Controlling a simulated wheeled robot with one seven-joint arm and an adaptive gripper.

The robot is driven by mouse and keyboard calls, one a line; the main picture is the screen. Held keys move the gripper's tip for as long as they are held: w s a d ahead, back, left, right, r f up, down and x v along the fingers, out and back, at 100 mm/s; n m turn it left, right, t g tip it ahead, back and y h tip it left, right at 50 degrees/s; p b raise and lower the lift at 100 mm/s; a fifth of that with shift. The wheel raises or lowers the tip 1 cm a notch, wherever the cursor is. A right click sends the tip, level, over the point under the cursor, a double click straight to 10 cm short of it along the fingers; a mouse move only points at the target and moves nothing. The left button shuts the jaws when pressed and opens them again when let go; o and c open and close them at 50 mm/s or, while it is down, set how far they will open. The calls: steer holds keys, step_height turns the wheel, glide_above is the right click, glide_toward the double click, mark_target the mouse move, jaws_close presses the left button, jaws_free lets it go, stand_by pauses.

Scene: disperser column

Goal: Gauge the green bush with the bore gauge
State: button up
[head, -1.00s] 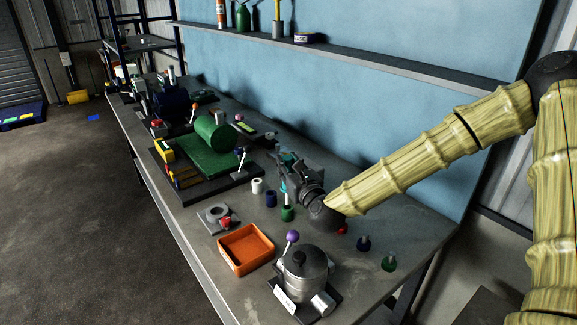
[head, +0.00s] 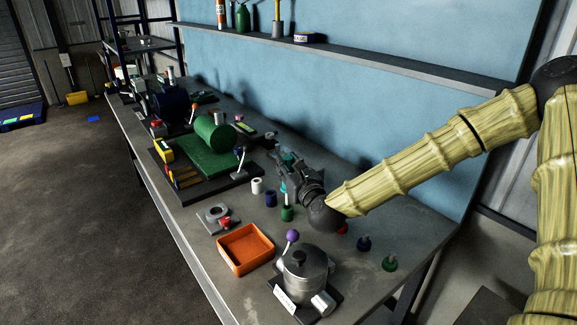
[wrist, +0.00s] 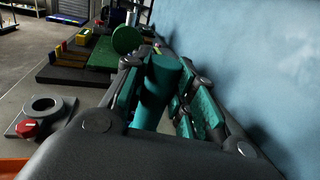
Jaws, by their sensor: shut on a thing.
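The green bush (head: 287,214) stands upright on the bench, right of a blue bush (head: 271,199) and a white bush (head: 257,186). My gripper (head: 285,168) is above and behind it in the head view. In the wrist view my gripper (wrist: 165,90) is shut on the upright teal body of the bore gauge (wrist: 161,80). A pale thin stem (head: 287,199) shows between my gripper and the top of the green bush. I cannot tell whether its tip is inside the bore or just above it. The bush is hidden in the wrist view.
A grey ring on a plate with a red knob (head: 216,216) and an orange tray (head: 245,248) lie left. A metal pot with a purple knob (head: 304,270) stands in front. Small blue (head: 363,244) and green (head: 389,263) pieces stand right. A green machine (head: 210,145) is behind.

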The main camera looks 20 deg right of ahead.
steer(key=shift+f+b, duration=1.9)
steer(key=shift+b, duration=0.2)
stand_by(0.7)
steer(key=shift+r, duration=0.25)
stand_by(1.0)
steer(key=shift+r+p, duration=1)
steer(key=shift+r, duration=1.3)
